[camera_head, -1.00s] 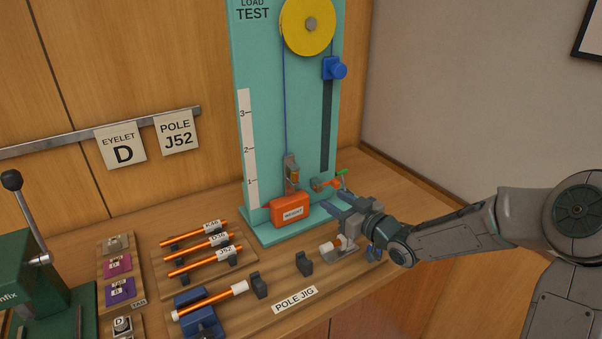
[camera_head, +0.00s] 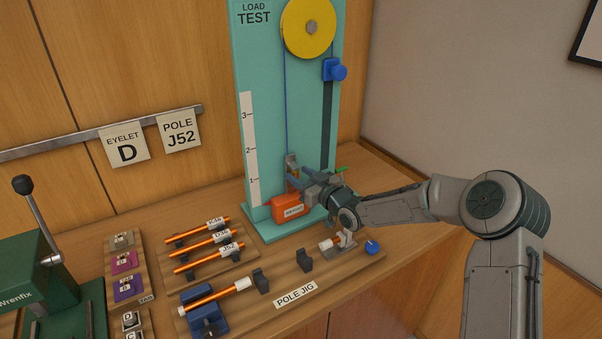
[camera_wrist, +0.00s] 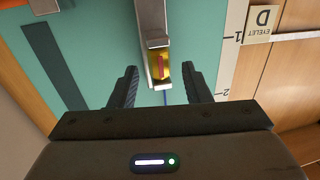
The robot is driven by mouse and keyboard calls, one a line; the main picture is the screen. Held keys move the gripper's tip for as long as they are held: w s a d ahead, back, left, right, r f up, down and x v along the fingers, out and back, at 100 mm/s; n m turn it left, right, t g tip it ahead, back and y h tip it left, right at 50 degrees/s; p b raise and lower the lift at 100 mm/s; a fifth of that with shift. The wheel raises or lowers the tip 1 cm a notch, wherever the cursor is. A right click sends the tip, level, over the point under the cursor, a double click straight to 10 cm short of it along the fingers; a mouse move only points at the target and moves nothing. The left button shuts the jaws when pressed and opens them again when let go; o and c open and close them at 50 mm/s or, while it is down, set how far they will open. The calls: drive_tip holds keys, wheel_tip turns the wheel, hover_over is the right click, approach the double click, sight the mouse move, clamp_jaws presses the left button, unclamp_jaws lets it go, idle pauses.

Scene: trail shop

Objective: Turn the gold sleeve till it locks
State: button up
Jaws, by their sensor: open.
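The gold sleeve (camera_wrist: 160,70) shows in the wrist view, with a red mark on it. It sits in a grey metal carabiner (camera_wrist: 152,22) that hangs at the end of a blue cord. My gripper (camera_wrist: 163,75) is open, with one finger on each side of the sleeve and a gap at both sides. In the head view my gripper (camera_head: 300,178) is in front of the teal load test board, just above the orange weight (camera_head: 289,205). There it hides most of the carabiner and sleeve.
Orange poles (camera_head: 205,244) lie on a rack at left. The pole jig (camera_head: 262,281) is in front. A green press (camera_head: 50,262) stands far left.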

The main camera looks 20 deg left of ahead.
drive_tip(key=shift+a, duration=0.15)
drive_tip(key=shift+c, duration=0.2)
clamp_jaws()
